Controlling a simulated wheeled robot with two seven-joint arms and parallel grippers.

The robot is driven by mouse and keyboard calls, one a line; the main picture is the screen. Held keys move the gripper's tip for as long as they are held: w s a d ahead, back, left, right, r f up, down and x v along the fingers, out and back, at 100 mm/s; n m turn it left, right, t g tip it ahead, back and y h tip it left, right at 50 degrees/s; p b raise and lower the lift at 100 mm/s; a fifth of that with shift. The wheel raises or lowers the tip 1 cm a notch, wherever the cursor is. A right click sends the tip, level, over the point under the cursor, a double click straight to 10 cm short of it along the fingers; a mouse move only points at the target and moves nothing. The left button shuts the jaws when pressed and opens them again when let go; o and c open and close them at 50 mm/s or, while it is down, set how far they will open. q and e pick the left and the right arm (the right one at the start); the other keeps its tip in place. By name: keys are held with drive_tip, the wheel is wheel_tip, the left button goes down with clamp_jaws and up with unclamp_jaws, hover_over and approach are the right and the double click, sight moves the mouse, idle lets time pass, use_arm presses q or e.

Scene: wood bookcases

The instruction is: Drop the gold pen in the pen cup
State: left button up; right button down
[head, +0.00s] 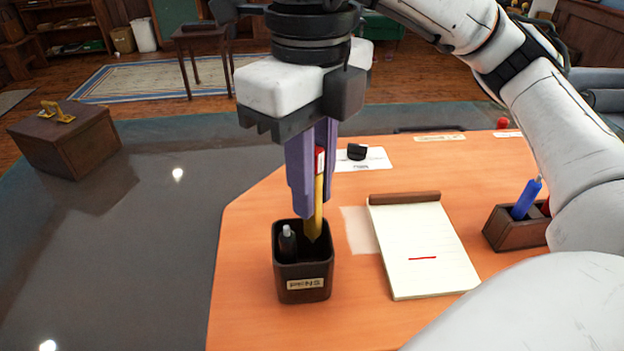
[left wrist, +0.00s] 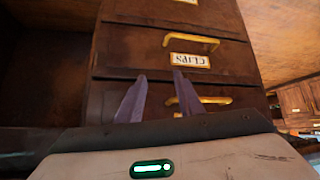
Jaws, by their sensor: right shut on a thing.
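The gold pen (head: 318,200) has a red upper end and hangs nearly upright between the purple fingers of my right gripper (head: 313,205), which is shut on it. Its tip shows within the outline of the pen cup's opening; I cannot tell how deep it is. The pen cup (head: 303,268) is a dark square cup with a label on its front, standing on the orange desk top. A dark pen with a pale tip is in its left part. My left gripper (left wrist: 158,95) shows only in the left wrist view, with its fingers apart and nothing between them.
A notepad (head: 425,250) with a red line lies right of the cup. A small holder (head: 510,234) with a blue pen stands farther right. A dark item (head: 357,152) sits on a white card behind. Drawers with a "CLIPS" label (left wrist: 190,62) face my left gripper.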

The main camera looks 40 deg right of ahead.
drive_tip(key=c, duration=1.8)
unclamp_jaws()
use_arm(q)
drive_tip(key=shift+s, duration=0.1)
use_arm(e)
drive_tip(key=shift+o, duration=0.9)
